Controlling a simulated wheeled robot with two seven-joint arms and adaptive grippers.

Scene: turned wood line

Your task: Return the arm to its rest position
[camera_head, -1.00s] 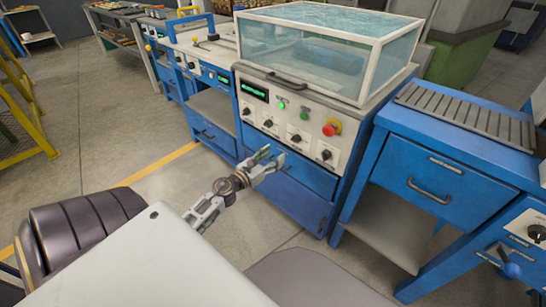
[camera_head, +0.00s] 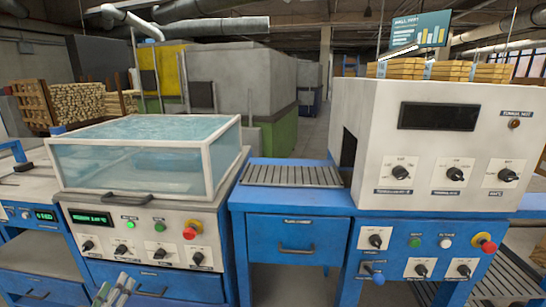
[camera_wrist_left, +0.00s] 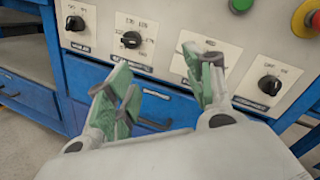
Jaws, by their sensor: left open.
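My left gripper (camera_head: 116,288) shows at the bottom edge of the head view, in front of the blue cabinet under the glass-topped machine. In the left wrist view its green-padded fingers (camera_wrist_left: 166,98) are spread apart with nothing between them. Behind the fingers are the machine's white control panel (camera_wrist_left: 180,45) with black knobs and a blue drawer (camera_wrist_left: 150,103). The fingers overlap one knob plate in that view; I cannot tell the exact gap. My right gripper is in neither view.
The machine (camera_head: 150,160) has a clear cover and a red stop button (camera_head: 192,229). To its right stand a blue drawer table (camera_head: 290,235) with a slatted top (camera_head: 292,175) and a large white control box (camera_head: 450,145). Stacked wood (camera_head: 80,105) lies behind.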

